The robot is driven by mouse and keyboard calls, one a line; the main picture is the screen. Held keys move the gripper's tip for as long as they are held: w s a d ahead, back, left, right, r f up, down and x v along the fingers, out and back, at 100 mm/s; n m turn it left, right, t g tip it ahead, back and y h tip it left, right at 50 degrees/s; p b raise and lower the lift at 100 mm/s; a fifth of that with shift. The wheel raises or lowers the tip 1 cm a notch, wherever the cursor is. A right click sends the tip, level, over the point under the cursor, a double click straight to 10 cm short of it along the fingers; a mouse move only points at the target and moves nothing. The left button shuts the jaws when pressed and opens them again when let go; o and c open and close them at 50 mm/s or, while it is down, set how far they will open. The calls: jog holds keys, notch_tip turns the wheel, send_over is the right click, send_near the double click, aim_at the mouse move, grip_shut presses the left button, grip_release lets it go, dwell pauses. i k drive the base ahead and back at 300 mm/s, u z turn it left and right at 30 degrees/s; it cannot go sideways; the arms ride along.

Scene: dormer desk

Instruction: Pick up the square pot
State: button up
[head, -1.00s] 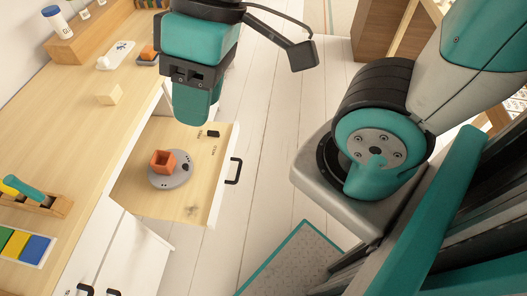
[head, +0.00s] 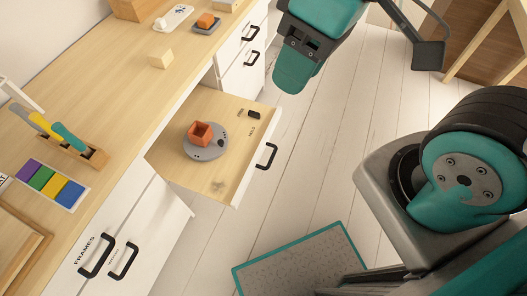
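The square pot (head: 200,134) is small, orange-brown and open-topped. It sits upright on a round grey disc (head: 207,151) in the open drawer (head: 225,182). My gripper (head: 292,80) is above and to the right of the pot in the head view, apart from it. Its teal fingers point down, and one hides the other, so their gap does not show. Nothing is seen held in it.
A black drawer handle (head: 266,156) juts out.

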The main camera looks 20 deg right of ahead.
aim_at(200, 133)
jog(key=z, duration=1.05)
jog(key=i, duration=0.65)
jog(key=u, duration=1.95)
